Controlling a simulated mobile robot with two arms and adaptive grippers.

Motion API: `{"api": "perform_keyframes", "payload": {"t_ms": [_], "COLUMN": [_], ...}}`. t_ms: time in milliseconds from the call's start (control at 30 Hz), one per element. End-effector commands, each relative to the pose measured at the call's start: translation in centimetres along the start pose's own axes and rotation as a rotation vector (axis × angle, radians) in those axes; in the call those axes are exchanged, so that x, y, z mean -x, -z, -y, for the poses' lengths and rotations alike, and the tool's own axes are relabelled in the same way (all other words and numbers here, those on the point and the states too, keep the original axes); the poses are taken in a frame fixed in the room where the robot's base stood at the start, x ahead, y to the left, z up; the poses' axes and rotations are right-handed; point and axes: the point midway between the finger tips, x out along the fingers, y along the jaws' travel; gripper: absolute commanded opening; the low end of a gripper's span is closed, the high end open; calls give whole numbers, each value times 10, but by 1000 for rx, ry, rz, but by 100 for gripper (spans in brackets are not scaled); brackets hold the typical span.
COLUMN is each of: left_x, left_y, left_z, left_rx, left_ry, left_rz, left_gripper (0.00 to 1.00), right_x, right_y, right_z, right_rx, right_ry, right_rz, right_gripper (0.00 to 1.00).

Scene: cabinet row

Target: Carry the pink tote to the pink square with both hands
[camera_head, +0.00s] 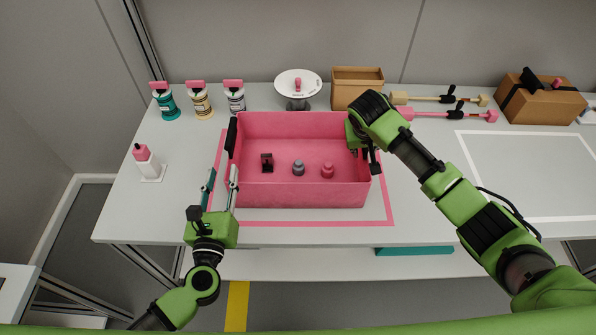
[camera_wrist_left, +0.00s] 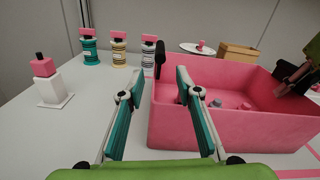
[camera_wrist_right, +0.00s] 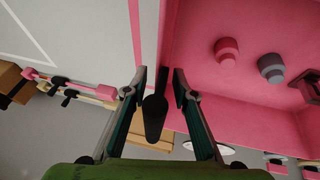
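The pink tote (camera_head: 300,195) stands on the table within the pink square's outline (camera_head: 330,223). It holds a dark block (camera_head: 267,162), a grey knobbed piece (camera_head: 298,168) and a pink knobbed piece (camera_head: 327,170). Its left black handle (camera_head: 231,135) shows in the left wrist view (camera_wrist_left: 160,58). My left gripper (camera_head: 222,175) is open and empty at the tote's left side, short of that handle. My right gripper (camera_wrist_right: 160,85) is open at the tote's right wall, its fingers either side of the right black handle (camera_wrist_right: 154,115). In the head view, my right arm partly hides that handle.
Capped jars (camera_head: 200,102) stand at the back left, and a white bottle (camera_head: 147,163) at the left. Behind the tote are a round white scale (camera_head: 298,83) and a cardboard box (camera_head: 357,85). A white-outlined area (camera_head: 530,170) at the right is clear.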

Motion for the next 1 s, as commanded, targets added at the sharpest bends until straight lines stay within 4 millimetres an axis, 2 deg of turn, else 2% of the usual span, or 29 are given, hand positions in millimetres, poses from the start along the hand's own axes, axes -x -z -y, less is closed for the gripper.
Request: {"api": "perform_keyframes", "payload": {"t_ms": [167, 600, 800, 1000], "left_x": [2, 2, 2, 2], "left_y": [0, 0, 0, 0], "left_z": [0, 0, 0, 0], "left_rx": [0, 0, 0, 0], "left_ry": [0, 0, 0, 0], "left_rz": [1, 0, 0, 0], "left_gripper": [31, 31, 31, 31], "right_x": [14, 101, 118, 120], "right_y": [1, 1, 0, 0], "right_z": [1, 1, 0, 0], "right_rx": [0, 0, 0, 0], "right_ry": [2, 2, 1, 1], "right_rz": [-3, -3, 0, 0], "right_gripper": [25, 25, 25, 25]}}
